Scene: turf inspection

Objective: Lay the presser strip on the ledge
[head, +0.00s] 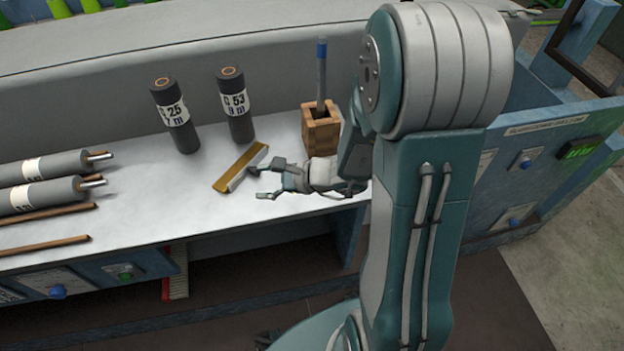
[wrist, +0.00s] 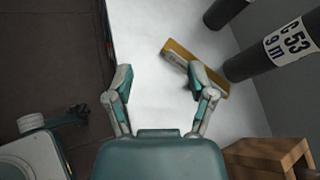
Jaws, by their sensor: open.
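The presser strip (head: 240,167), a short brass-yellow bar with a pale face, lies at a slant on the white bench surface (head: 130,230). It also shows in the wrist view (wrist: 178,56), partly hidden behind one fingertip. My gripper (head: 259,183) is open and empty, just right of the strip in the head view. In the wrist view, my gripper (wrist: 158,78) has its fingers spread, the right one overlapping the strip. Whether that finger touches it I cannot tell. A broad grey ledge (head: 190,40) runs behind the bench; which surface the task calls the ledge is unclear.
Two upright dark rolls (head: 175,115) (head: 236,105) with number labels stand behind the strip. A wooden box (head: 321,130) with a blue-topped tool is near my wrist. Grey rollers (head: 45,195) and brown rods lie at left. The bench's middle front is clear.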

